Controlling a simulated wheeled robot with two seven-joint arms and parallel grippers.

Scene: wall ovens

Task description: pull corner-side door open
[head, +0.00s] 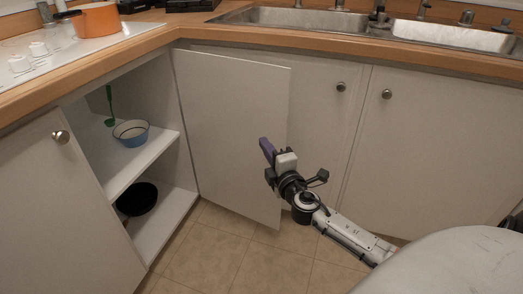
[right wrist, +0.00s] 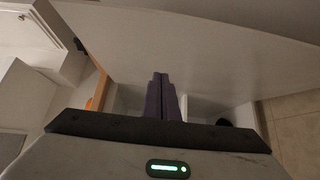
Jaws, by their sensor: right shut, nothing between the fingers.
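The corner-side door (head: 225,125) is a plain white panel standing wide open to the right of the open shelf cabinet (head: 150,165). In the right wrist view the large pale panel (right wrist: 190,45) above the fingers looks like this door. My right gripper (head: 267,148) has purple fingers and overlaps the door near its free right edge in the head view. Its fingers (right wrist: 161,98) are together and hold nothing. Whether they touch the door I cannot tell. My left gripper is not in view.
A blue bowl (head: 131,133) and green utensil (head: 110,105) are on the upper shelf, and a black bowl (head: 138,198) is below. Another door (head: 60,200) is at left. An orange pot (head: 96,20) stands on the stove. The tiled floor (head: 225,250) is clear ahead.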

